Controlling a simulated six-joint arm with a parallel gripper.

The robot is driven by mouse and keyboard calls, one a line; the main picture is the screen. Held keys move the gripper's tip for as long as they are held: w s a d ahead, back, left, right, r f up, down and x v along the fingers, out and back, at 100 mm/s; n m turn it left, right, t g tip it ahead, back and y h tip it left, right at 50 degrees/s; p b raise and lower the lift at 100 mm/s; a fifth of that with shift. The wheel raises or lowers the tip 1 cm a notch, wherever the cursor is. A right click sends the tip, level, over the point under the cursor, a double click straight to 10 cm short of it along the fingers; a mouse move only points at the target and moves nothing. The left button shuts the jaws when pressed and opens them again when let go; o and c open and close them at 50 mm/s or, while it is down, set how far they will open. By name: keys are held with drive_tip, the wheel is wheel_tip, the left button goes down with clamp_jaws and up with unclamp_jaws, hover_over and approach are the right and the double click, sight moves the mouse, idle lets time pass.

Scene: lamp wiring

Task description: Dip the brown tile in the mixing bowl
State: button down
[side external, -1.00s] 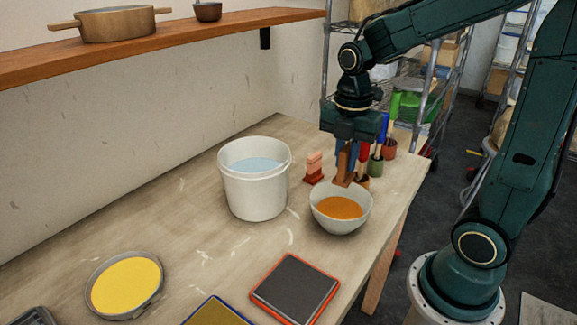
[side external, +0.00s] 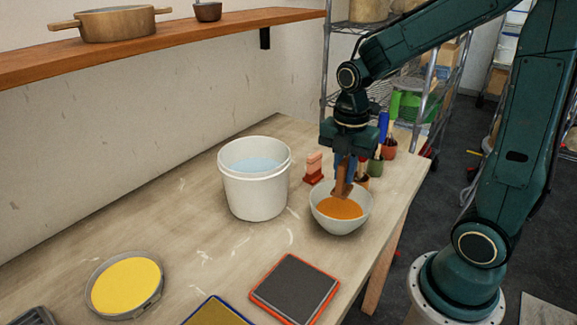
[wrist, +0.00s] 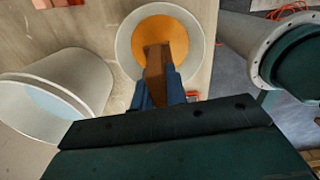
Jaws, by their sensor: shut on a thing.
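My gripper (side external: 346,168) is shut on the brown tile (side external: 341,187), which hangs upright below the blue fingers. The mixing bowl (side external: 322,217) is white and holds orange liquid (side external: 338,208). The tile's lower end is over the back part of the bowl, inside the rim, at or just above the liquid; I cannot tell if it touches. In the wrist view the tile (wrist: 157,62) reaches from the fingers (wrist: 160,90) across the orange inside the bowl (wrist: 123,45).
A white bucket (side external: 255,195) of pale blue liquid stands left of the bowl. A pink-and-red block (side external: 314,168) and small pots with coloured handles (side external: 388,147) stand behind. A yellow round tray (side external: 125,288) and a red-edged dark pad (side external: 294,289) lie in front.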

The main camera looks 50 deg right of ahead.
sight(343, 187)
drive_tip(key=shift+f, duration=2.25)
drive_tip(key=shift+f, duration=0.15)
drive_tip(key=shift+f, duration=1.85)
drive_tip(key=shift+r, duration=0.1)
drive_tip(key=shift+r, duration=2.35)
drive_tip(key=shift+r, duration=0.1)
drive_tip(key=shift+r, duration=2.25)
